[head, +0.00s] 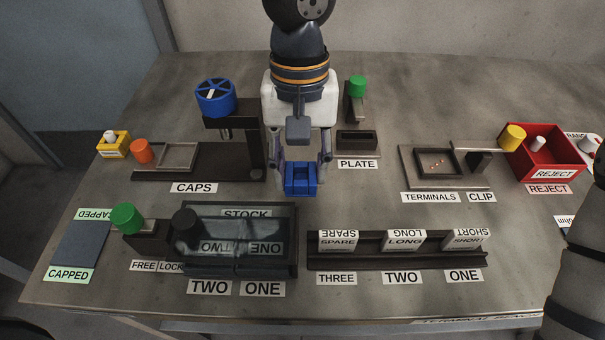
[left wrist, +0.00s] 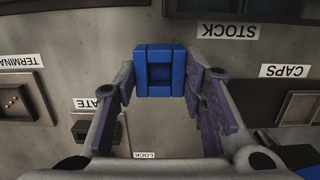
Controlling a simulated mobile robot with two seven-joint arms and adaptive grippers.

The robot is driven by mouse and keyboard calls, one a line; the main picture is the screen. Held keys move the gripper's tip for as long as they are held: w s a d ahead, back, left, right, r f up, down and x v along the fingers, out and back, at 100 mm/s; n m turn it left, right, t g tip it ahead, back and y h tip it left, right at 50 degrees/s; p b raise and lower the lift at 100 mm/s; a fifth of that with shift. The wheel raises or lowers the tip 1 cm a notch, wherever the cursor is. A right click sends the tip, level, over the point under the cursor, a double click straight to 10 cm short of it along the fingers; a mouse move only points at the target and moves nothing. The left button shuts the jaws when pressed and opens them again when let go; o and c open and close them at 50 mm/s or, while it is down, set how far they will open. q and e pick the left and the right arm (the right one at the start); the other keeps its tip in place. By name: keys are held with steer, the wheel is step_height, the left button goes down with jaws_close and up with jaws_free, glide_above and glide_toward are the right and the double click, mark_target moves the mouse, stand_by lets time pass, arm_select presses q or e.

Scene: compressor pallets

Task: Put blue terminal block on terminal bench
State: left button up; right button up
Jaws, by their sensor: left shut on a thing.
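My left gripper (head: 301,170) reaches in from the top middle of the head view and points down. It is shut on the blue terminal block (head: 300,180), which sits between the fingertips over the middle of the table. In the left wrist view, the fingers hold the blue block (left wrist: 160,72) by its sides. Its height above the tabletop is hard to tell. The fixture labelled TERMINALS (head: 408,178) is to the right, with a shallow recess holding small coppery bits. A partly legible label starting TERMINAL (head: 470,318) is on the table's front edge. My right gripper is out of view.
The CAPS fixture (head: 155,176) with a blue wheel is left of the block. The PLATE fixture (head: 357,139) is to the right. The covered STOCK box (head: 290,262) and the SPARE, LONG, SHORT rack (head: 395,261) are in front. A red REJECT bin (head: 553,172) is far right.

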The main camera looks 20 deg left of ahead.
mark_target(301, 177)
arm_select(q)
steer(key=shift+f, duration=1.6)
steer(key=shift+f, duration=0.1)
steer(key=o, duration=1.2)
steer(key=shift+c, duration=0.2)
steer(key=r, duration=0.4)
steer(key=w+r, duration=0.1)
steer(key=r, duration=0.3)
steer(key=r+p, duration=0.1)
steer(key=r, duration=0.3)
steer(key=shift+w+a+r, duration=0.1)
steer(key=shift+w+a, duration=0.05)
steer(key=shift+a, duration=0.05)
